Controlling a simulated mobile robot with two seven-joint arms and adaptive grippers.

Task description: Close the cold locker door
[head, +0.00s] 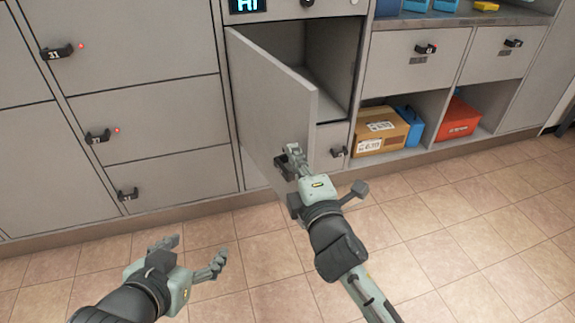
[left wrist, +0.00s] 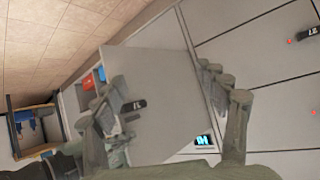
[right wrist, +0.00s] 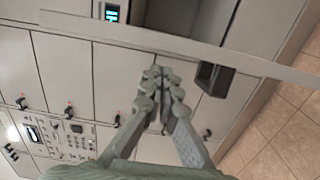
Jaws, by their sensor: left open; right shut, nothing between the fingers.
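The locker door (head: 272,101) stands open, swung out from the grey cabinet, with its hinge edge on the left. Behind it is the open compartment (head: 329,75), whose visible part looks empty. A dark handle on the door (head: 287,160) sits near its lower free edge. My right gripper (head: 294,151) is shut and empty, beside the door's free edge close to the handle; I cannot tell if it touches. The handle also shows in the right wrist view (right wrist: 214,79). My left gripper (head: 199,254) is open and empty, low in front of the left lockers, apart from the door.
A lit display (head: 247,5) is above the compartment. Shut lockers with dark handles (head: 57,52) stand at left. To the right, low open shelves hold a cardboard box (head: 379,130), a blue box (head: 411,124) and a red box (head: 458,119). The tiled floor (head: 470,225) in front is clear.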

